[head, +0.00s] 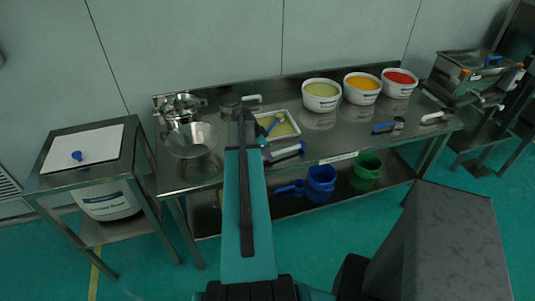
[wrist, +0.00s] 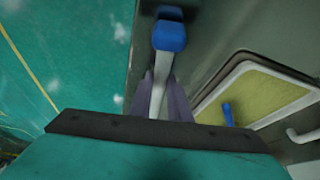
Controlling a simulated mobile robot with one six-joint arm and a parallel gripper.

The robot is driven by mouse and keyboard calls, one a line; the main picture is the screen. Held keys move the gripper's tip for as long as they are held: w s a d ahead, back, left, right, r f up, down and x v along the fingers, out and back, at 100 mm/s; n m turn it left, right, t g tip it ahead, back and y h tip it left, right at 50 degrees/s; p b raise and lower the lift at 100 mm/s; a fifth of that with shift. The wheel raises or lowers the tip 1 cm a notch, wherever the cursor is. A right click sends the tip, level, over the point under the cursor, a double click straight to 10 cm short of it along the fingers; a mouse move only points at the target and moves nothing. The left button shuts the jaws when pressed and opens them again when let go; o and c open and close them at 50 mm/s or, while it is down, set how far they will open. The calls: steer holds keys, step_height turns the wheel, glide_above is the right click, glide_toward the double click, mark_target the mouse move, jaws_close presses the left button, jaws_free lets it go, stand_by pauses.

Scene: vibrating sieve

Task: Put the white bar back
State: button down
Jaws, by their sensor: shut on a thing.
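In the wrist view, the white bar (wrist: 157,101) has a blue end (wrist: 169,37) pointing away from me. My gripper (wrist: 162,84) is shut on it, with a grey finger on each side. The bar is over the table's front strip, beside the shallow white tray (wrist: 205,107) with green-yellow contents. In the head view, my arm hides much of the gripper area. A white and blue piece (head: 287,151) shows right of the arm, in front of the tray (head: 296,131); I cannot tell how much of it is the bar.
Tubs with green (head: 321,103), orange (head: 361,96) and red (head: 397,90) contents stand along the back. Metal bowls (head: 192,150) stand at the left. A blue-handled tool (head: 383,127) and a white-handled one (head: 434,117) lie at the right. The front middle-right is mostly clear.

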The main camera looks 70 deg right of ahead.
steer(key=shift+f, duration=0.3)
stand_by(0.6)
steer(key=c, duration=1.1)
jaws_free()
steer(key=shift+r, duration=0.25)
steer(key=shift+r+p, duration=1)
steer(key=shift+r, duration=2.3)
